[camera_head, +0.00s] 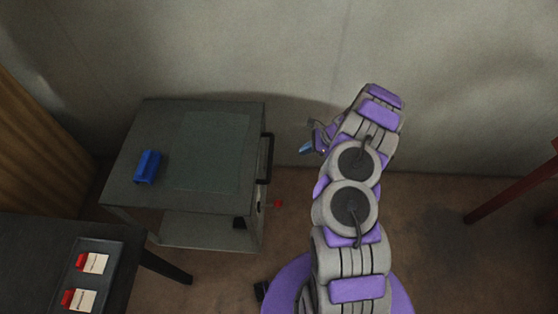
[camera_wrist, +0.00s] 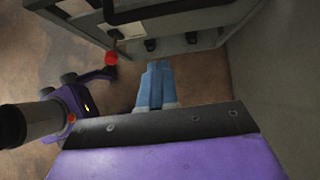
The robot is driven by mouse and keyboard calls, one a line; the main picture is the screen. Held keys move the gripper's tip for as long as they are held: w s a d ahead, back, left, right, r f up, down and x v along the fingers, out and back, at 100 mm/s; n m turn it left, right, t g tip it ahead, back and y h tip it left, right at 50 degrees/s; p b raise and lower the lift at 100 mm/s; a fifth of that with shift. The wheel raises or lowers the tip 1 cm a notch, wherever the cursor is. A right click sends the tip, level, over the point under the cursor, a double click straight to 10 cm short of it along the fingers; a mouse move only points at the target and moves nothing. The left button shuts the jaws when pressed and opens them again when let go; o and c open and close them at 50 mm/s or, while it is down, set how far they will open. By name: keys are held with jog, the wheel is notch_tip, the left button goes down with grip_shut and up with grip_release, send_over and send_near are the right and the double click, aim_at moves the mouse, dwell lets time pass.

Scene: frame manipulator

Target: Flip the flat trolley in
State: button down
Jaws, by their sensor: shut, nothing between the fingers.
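The flat trolley (camera_head: 155,128) is a grey cart with a flat top, standing left of my arm in the head view. A dark handle (camera_head: 266,158) runs along its right side, and a small red knob (camera_head: 278,204) sticks out low on that side. In the wrist view the trolley's side (camera_wrist: 200,37) fills the top, with the dark handle (camera_wrist: 160,12) and the red knob (camera_wrist: 111,58) above and left of the fingers. My gripper (camera_wrist: 155,68) has blue fingers closed together with nothing between them. In the head view my gripper (camera_head: 306,149) is right of the handle, apart from it.
A blue block (camera_head: 147,167) sits on the trolley top. A dark table (camera_head: 40,237) with two red-and-white items (camera_head: 92,263) stands at the lower left. A wall (camera_head: 310,60) is close behind. A red frame (camera_head: 510,185) stands at the right. Brown floor is open between it and my arm.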

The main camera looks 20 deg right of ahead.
jog(key=a+r+b+x, duration=0.1)
jog(key=x, duration=0.5)
jog(key=a+b+x, duration=0.1)
jog(key=b+x, duration=0.1)
jog(key=x, duration=0.5)
jog(key=shift+w+r, duration=0.3)
jog(key=shift+w, duration=0.05)
jog(key=shift+a, duration=0.1)
